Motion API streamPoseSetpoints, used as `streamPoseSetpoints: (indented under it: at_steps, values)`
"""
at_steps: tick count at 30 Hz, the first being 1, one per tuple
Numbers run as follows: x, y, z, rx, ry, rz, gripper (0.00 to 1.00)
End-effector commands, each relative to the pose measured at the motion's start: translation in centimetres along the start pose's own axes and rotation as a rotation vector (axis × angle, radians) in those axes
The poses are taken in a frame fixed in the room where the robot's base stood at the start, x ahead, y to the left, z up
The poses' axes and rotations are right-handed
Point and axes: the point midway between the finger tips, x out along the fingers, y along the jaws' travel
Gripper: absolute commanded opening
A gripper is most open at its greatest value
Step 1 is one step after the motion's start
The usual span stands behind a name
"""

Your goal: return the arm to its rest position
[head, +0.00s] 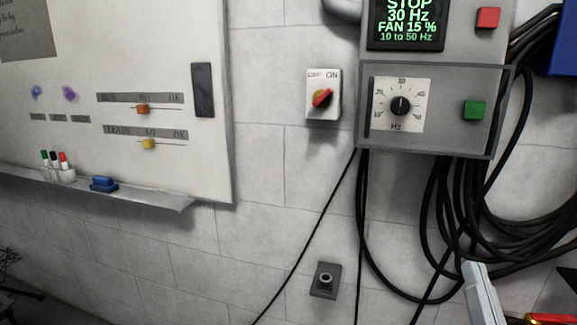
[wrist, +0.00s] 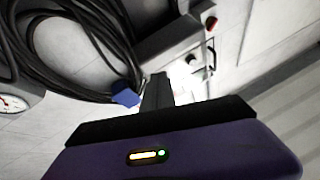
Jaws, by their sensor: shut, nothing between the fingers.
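My gripper (wrist: 157,92) shows in the wrist view as dark fingers, shut and empty, above the purple hand body with its small lit indicators. In the head view, a pale grey piece (head: 483,292) at the lower right may be part of my arm; the gripper itself cannot be made out there. The arm's overall pose cannot be told from these views.
A grey control box (head: 435,60) with a dial, red and green buttons and a display reading STOP hangs on the wall. Black cables (head: 465,215) loop below it. A red-handled switch (head: 322,97) and whiteboard (head: 215,150) are to its left. A gauge (wrist: 12,103) shows in the wrist view.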

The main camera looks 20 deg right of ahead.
Motion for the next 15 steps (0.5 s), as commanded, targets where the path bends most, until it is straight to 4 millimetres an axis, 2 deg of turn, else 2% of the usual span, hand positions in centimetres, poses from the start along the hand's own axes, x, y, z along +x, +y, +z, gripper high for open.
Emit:
streamPoseSetpoints:
  at_steps: [1, 6, 15]
  values:
    - [-2.0, -0.6, 1.4, -0.003, -0.047, -0.006, 0.00]
    - [-8.5, -2.0, 4.6, -0.032, -0.183, -0.039, 0.00]
    - [-20.5, -3.6, 7.7, -0.091, -0.452, -0.154, 0.00]
